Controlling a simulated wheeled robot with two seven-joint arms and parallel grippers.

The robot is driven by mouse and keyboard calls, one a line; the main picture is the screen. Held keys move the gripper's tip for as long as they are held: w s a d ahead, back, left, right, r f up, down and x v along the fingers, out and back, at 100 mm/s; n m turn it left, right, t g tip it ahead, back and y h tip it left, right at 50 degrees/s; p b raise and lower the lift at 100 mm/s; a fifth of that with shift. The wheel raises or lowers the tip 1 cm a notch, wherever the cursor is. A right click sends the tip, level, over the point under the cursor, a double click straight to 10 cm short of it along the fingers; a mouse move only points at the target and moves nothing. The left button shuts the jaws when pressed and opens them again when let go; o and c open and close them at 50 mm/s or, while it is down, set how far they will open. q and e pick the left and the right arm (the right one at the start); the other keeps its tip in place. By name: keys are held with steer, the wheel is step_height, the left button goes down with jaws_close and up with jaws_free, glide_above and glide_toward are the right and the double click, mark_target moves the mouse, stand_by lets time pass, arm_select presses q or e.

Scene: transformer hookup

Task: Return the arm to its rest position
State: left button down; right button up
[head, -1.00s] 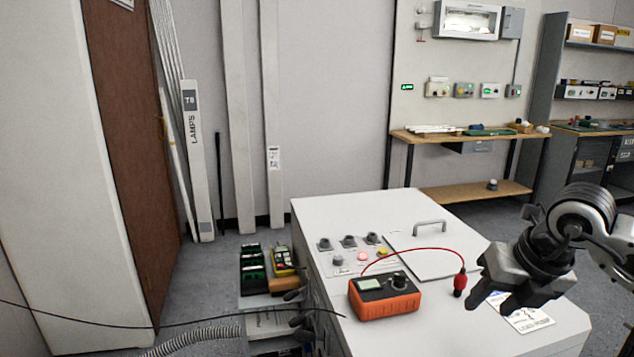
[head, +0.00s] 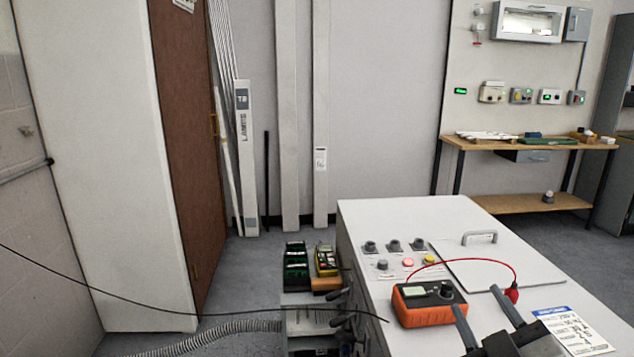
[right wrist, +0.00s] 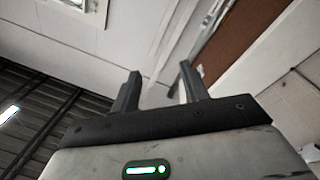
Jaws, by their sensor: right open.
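My right gripper (head: 487,312) is open and empty at the bottom right of the head view, in front of the white cabinet top (head: 420,222). Its two fingers point up and to the left, just right of the orange meter (head: 428,314). In the right wrist view the open fingers (right wrist: 157,82) stand apart with nothing between them, against walls and a brown door. The red lead (head: 468,257) arcs from the meter to a red probe (head: 511,295) on the cabinet top. My left gripper is not in view.
A printed card (head: 570,332) lies on the cabinet top, right of my gripper. A metal handle (head: 480,237) and several buttons are farther back. Green and yellow items (head: 297,262) sit left of the cabinet. A black cable (head: 180,312) crosses the lower left. A wooden bench (head: 530,142) stands behind.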

steer(key=s+d+f+m+g+h, duration=0.2)
steer(key=s+f+m+g, duration=0.45)
steer(key=f, duration=0.75)
steer(key=s+a+f+n+g+y, duration=0.1)
steer(key=s+a+f+g, duration=0.1)
steer(key=s+f+g, duration=0.35)
steer(key=s+a+f+g+y, duration=0.1)
steer(key=s+a+f+g, duration=0.15)
steer(key=s, duration=0.65)
steer(key=w+a+f+t+y, duration=0.3)
steer(key=w+a+f+t, duration=0.2)
steer(key=w+f, duration=0.1)
steer(key=shift+a+n+t, duration=0.35)
steer(key=shift+w, duration=0.1)
